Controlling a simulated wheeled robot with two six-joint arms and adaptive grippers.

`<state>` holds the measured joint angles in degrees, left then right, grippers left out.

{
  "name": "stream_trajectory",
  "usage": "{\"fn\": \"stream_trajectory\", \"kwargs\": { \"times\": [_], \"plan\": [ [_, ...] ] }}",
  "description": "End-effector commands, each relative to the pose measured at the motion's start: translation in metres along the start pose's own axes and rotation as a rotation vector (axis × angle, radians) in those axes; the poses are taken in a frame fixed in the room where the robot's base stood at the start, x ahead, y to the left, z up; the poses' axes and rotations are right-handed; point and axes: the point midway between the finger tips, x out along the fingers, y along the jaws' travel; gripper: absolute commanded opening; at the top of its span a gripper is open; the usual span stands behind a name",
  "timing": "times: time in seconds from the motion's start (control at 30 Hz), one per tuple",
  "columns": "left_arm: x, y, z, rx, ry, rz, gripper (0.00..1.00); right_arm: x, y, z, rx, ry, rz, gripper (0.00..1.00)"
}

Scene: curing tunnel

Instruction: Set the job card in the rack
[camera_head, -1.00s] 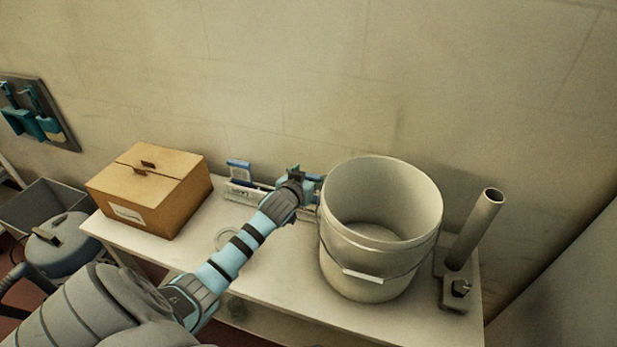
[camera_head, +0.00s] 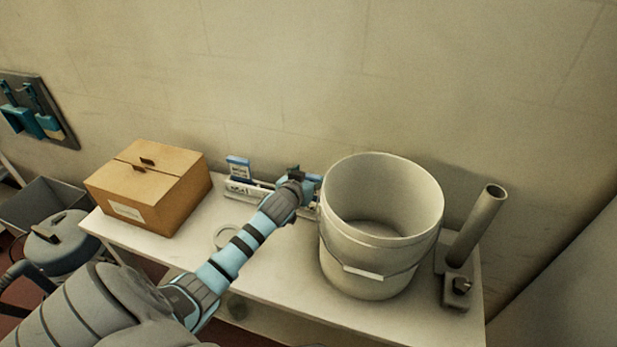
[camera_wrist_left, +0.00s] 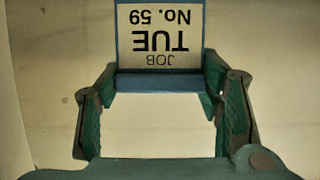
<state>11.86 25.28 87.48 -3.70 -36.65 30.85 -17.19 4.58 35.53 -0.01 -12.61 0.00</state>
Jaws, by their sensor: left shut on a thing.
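The job card (camera_wrist_left: 160,40) is a pale card in a blue holder, printed JOB, TUE, No. 59. It appears upside down in the left wrist view. My left gripper (camera_wrist_left: 160,78) is shut on its blue edges, one finger at each side. In the head view my left gripper (camera_head: 298,176) is at the back of the table beside the bucket, and a bit of blue shows at its right. The white rack (camera_head: 238,190) stands along the wall, its right part hidden behind the gripper. Whether the held card touches the rack cannot be told.
Another blue card (camera_head: 238,168) stands at the rack's left end. A large pale bucket (camera_head: 365,260) is close on the right of my gripper. A cardboard box (camera_head: 150,190) is on the left. An upright tube (camera_head: 478,228) stands at the right end of the white table (camera_head: 275,272).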

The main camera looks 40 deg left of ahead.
Motion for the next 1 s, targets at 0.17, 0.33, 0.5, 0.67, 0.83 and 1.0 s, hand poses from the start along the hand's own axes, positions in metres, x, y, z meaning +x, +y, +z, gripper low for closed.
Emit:
{"fn": "stream_trajectory", "kwargs": {
  "times": [0.17,0.33,0.5,0.67,0.83,1.0],
  "plan": [
    [0.0,0.0,0.0,0.0,0.0,0.0,0.63,0.0,0.0,0.0,0.0,0.0,0.0,0.0],
    [0.0,0.0,0.0,0.0,0.0,0.0,0.83,0.0,0.0,0.0,0.0,0.0,0.0,0.0],
    [0.0,0.0,0.0,0.0,0.0,0.0,0.83,0.0,0.0,0.0,0.0,0.0,0.0,0.0],
    [-0.004,0.0,0.0,0.001,0.001,0.0,0.83,0.0,0.001,0.0,0.0,0.0,0.001,0.0],
    [-0.036,0.0,0.0,0.004,0.001,0.002,0.83,0.0,0.001,0.0,0.0,0.0,0.001,0.0],
    [-0.084,0.0,0.001,0.005,0.0,0.001,0.83,0.0,0.0,0.0,0.0,0.0,0.0,0.0]
  ]
}}
